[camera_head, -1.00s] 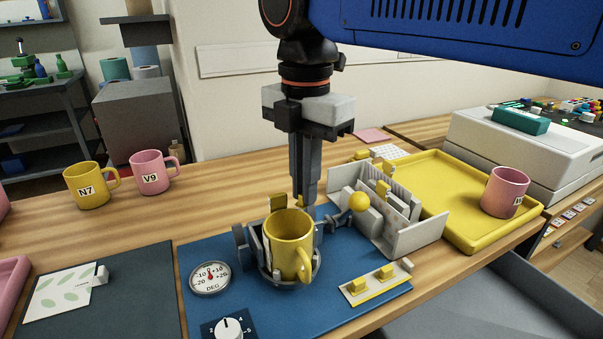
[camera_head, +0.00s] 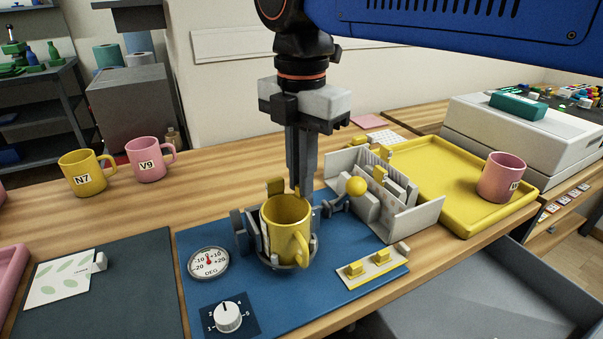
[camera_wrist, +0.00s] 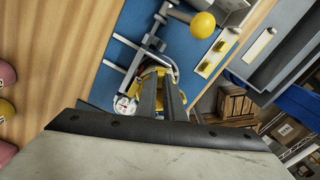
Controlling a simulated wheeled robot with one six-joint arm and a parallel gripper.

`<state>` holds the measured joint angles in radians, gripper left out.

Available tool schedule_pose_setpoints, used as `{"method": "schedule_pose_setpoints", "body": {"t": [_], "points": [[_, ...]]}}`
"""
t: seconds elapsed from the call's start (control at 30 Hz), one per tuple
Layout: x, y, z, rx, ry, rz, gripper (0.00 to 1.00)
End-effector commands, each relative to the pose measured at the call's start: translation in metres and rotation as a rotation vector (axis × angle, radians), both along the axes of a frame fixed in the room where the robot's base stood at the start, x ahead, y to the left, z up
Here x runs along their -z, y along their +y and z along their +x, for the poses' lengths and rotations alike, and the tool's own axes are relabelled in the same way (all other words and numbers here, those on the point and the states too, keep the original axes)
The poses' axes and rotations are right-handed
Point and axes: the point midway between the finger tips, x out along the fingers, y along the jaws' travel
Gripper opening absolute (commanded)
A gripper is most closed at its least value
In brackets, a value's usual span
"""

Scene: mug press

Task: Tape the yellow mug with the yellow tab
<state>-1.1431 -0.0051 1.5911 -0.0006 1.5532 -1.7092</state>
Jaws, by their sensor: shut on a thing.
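The yellow mug (camera_head: 286,222) stands upright in the grey ring-shaped cradle (camera_head: 262,261) of the press, its handle toward the camera. A pale sheet edge shows at its left side, and a yellow tab (camera_head: 275,187) sticks up behind its rim. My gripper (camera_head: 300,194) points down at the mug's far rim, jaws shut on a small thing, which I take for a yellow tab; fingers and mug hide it. In the wrist view, yellow shows around my fingertips (camera_wrist: 162,75); I cannot tell tab from mug there. Two yellow tabs lie on the pale strip (camera_head: 366,272).
The yellow-ball lever (camera_head: 357,187) and the white rack (camera_head: 415,222) of cards stand close on the right. A dial (camera_head: 208,262) and knob (camera_head: 228,316) lie left-front. A yellow tray (camera_head: 455,215) holds a pink mug (camera_head: 502,178). Other mugs (camera_head: 86,174) stand back left.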

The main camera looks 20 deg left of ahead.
Motion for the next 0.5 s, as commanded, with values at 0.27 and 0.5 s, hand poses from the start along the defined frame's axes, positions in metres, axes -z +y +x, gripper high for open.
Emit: {"method": "schedule_pose_setpoints", "body": {"t": [0.27, 0.5], "points": [[0.0023, 0.0000, 0.0000, 0.000, 0.000, 0.000, 0.00], [0.0045, 0.0001, 0.0000, 0.000, 0.000, 0.000, 0.00]]}}
